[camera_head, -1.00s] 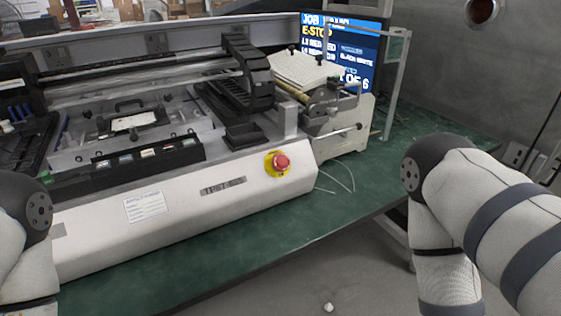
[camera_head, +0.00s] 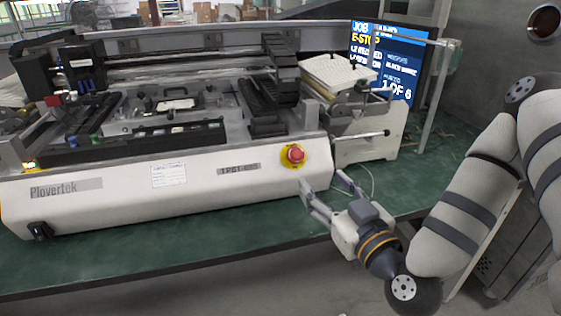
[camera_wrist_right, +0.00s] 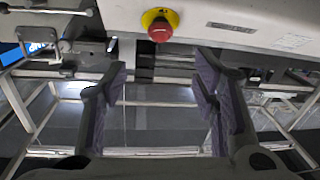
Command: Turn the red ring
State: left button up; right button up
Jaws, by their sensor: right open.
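The red ring is the red round knob (camera_head: 295,154) of an emergency-stop button on a yellow disc (camera_head: 283,161), on the white front panel of the machine. It also shows at the top of the right wrist view (camera_wrist_right: 160,29). My right gripper (camera_head: 322,186) is open and empty. It is just below and slightly right of the knob in the head view, apart from it. In the right wrist view its two fingers (camera_wrist_right: 163,88) are spread wide, with the knob beyond them, above the gap. My left gripper is not in view.
The white machine (camera_head: 110,192) stands on a green table (camera_head: 150,246). A thin cable (camera_head: 372,178) lies right of the button. A screen (camera_head: 395,60) reading E-STOP stands behind at the right. A metal frame (camera_head: 432,95) stands beside it.

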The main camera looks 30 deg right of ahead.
jog(key=b, duration=0.3)
send_near(297, 155)
jog(key=f, duration=0.1)
jog(key=w, duration=0.5)
jog(key=w+d+r+b, duration=0.1)
jog(key=w, duration=0.2)
jog(key=shift+w+d+r, duration=0.1)
jog(key=shift+w, duration=0.15)
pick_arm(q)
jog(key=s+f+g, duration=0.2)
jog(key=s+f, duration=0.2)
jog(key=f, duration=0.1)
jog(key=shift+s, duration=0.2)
pick_arm(e)
jog(key=c, duration=1.2)
